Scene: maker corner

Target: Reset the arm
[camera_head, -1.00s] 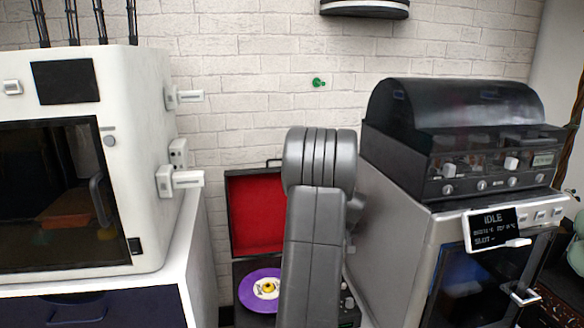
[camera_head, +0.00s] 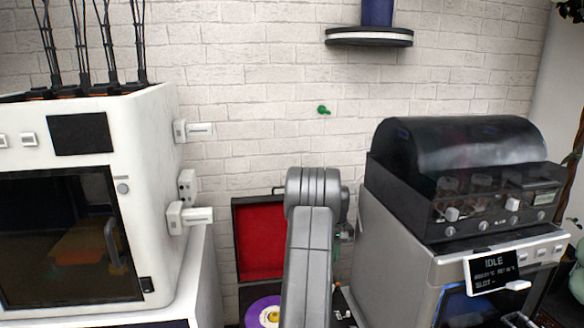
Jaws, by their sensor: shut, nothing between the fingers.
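My grey arm (camera_head: 308,250) rises from the bottom edge in the middle of the head view, with its rounded joint at the top. The links beyond that joint are mostly hidden behind it. A small part of the arm shows at its right side, but I cannot make out the gripper's fingers. The arm stands in front of an open record-player case with a red lining (camera_head: 258,238) and hides part of it.
A white 3D printer (camera_head: 150,190) stands at the left. At the right is a grey machine with a dark domed cover (camera_head: 455,150) and an IDLE display (camera_head: 493,270). A purple record (camera_head: 262,312) lies below the red lid. A wall shelf (camera_head: 369,38) is above.

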